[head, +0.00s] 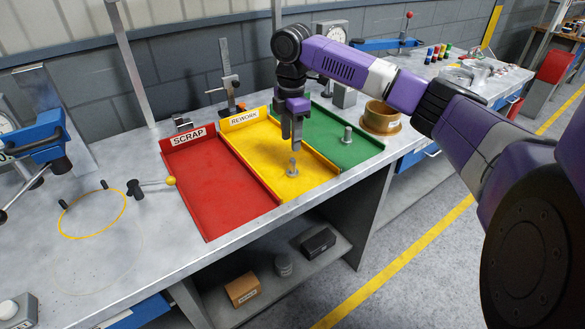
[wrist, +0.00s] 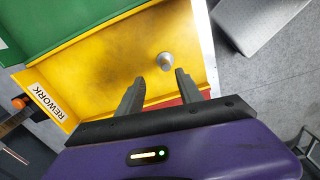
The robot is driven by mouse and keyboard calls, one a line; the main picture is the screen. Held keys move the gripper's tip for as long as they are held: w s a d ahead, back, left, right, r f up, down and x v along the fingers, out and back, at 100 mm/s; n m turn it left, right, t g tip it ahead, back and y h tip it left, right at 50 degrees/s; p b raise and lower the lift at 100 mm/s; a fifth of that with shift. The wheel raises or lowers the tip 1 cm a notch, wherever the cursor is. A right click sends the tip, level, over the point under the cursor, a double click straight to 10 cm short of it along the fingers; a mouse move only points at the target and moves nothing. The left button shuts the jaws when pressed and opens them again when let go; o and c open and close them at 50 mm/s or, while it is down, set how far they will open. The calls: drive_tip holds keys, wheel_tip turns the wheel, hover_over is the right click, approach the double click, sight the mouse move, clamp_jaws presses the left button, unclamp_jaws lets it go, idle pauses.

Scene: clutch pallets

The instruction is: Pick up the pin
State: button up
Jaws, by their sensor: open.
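A grey metal pin (head: 292,169) with a wide round base stands upright in the yellow tray (head: 250,150) marked REWORK. It also shows in the wrist view (wrist: 165,61), just beyond the fingertips. My gripper (head: 297,147) points down over the yellow tray, a little above the pin. Its two dark fingers (wrist: 160,78) are apart with nothing between them.
A red tray (head: 217,195) marked SCRAP, empty, lies left of the yellow one. A brown round container (head: 381,118) stands right of the green tray. A height gauge (head: 228,75) stands behind. The tray walls are low.

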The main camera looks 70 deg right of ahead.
sight(292, 159)
drive_tip(key=shift+s+a+f, duration=0.1)
drive_tip(key=shift+s+f, duration=0.15)
drive_tip(key=shift+f, duration=0.05)
drive_tip(key=shift+s+a+f+p, duration=0.15)
drive_tip(key=shift+f+p, duration=0.2)
drive_tip(key=shift+f, duration=1.5)
drive_tip(key=shift+w+a+f+p, duration=0.1)
drive_tip(key=shift+f+p, duration=0.25)
drive_tip(key=shift+f, duration=1.45)
clamp_jaws()
